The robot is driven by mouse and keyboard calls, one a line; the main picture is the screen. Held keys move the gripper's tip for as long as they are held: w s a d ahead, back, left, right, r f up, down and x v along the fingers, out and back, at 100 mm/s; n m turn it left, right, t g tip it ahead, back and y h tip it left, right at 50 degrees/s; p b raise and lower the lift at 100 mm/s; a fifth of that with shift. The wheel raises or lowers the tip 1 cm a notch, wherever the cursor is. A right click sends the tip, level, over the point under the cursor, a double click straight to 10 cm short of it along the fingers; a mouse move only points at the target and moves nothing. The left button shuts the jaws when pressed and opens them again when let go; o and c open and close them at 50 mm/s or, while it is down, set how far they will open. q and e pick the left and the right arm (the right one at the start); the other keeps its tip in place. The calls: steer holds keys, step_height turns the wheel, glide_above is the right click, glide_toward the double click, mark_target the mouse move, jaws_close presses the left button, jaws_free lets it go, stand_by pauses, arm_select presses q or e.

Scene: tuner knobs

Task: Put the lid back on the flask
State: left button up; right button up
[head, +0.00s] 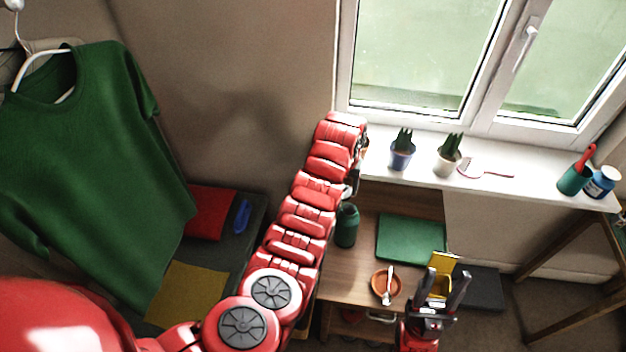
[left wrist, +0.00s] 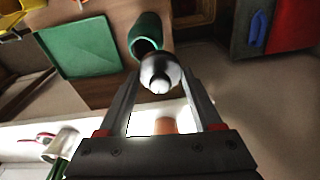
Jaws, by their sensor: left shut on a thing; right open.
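The green flask (head: 346,226) stands on the wooden table, just right of my left arm in the head view. In the left wrist view the flask (left wrist: 148,32) shows its open mouth. The silver lid (left wrist: 160,76) is between the fingers of my left gripper (left wrist: 162,88), which is shut on it. The lid overlaps the flask's near rim in that view; I cannot tell whether they touch. In the head view my arm hides the lid and most of the left gripper. My right gripper (head: 447,280) is open and empty, near a yellow box (head: 440,284).
The table (head: 345,268) also bears a green mat (head: 410,238) and a terracotta dish (head: 386,286) with a light-handled tool. Two potted plants (head: 402,156) (head: 448,160) stand on the windowsill. A green shirt (head: 90,170) hangs at the left.

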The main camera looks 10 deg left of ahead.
arm_select(q)
steer(key=d, duration=0.2)
steer(key=shift+s+d+r+m, duration=0.2)
steer(key=shift+d+m, duration=0.1)
steer(key=shift+m, duration=0.1)
step_height(320, 180, down, 6)
steer(key=b, duration=0.2)
steer(key=shift+f+b, duration=0.25)
steer(key=shift+b, duration=0.05)
stand_by(0.4)
steer(key=shift+f+b, duration=0.15)
steer(key=shift+b, duration=0.35)
stand_by(1.5)
stand_by(0.4)
steer(key=o, duration=1.4)
